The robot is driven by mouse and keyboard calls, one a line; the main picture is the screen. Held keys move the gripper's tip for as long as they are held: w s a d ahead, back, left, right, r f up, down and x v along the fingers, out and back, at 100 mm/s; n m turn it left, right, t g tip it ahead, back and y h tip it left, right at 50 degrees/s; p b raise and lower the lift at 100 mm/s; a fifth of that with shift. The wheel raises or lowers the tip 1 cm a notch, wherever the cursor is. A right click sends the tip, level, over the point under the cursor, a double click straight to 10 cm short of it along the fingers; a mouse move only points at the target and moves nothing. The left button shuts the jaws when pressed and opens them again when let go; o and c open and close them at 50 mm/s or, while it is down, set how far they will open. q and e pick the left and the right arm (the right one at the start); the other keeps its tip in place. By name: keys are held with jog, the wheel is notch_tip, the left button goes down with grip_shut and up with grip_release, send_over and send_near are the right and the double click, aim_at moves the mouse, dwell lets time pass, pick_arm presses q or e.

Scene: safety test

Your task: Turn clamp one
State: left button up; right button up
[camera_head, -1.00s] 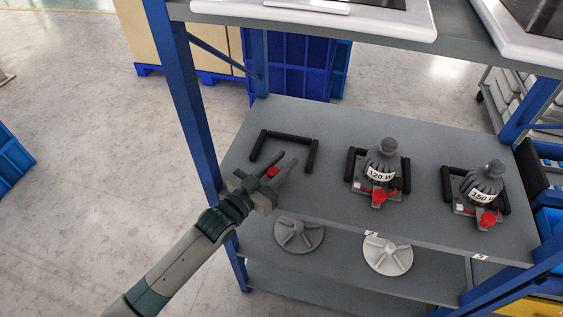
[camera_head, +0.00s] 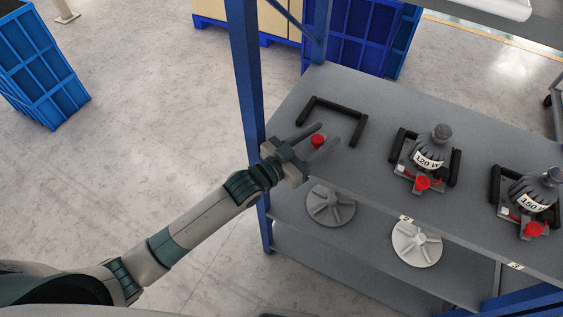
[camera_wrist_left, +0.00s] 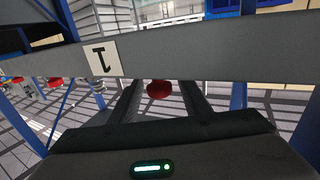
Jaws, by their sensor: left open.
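The red clamp knob (camera_head: 318,141) at the left end of the shelf lies between the fingers of my left gripper (camera_head: 322,135). The gripper is open and points at the shelf from its front left. In the left wrist view the red knob (camera_wrist_left: 159,89) shows between the two spread fingers of the gripper (camera_wrist_left: 161,90), with a gap on both sides. A label "1" (camera_wrist_left: 101,58) is on the shelf edge, upside down there. My right gripper is not in view.
A black bracket (camera_head: 335,106) lies behind the knob with nothing inside it. To the right stand a 120 W flask (camera_head: 432,148) and a 150 W flask (camera_head: 537,187) in brackets with red knobs. A blue post (camera_head: 245,75) rises left of the gripper. Grey discs (camera_head: 330,205) lie below.

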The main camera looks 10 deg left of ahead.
pick_arm(q)
jog(key=b+v, duration=0.3)
jog(key=v, duration=1.1)
jog(key=shift+s+a, duration=0.2)
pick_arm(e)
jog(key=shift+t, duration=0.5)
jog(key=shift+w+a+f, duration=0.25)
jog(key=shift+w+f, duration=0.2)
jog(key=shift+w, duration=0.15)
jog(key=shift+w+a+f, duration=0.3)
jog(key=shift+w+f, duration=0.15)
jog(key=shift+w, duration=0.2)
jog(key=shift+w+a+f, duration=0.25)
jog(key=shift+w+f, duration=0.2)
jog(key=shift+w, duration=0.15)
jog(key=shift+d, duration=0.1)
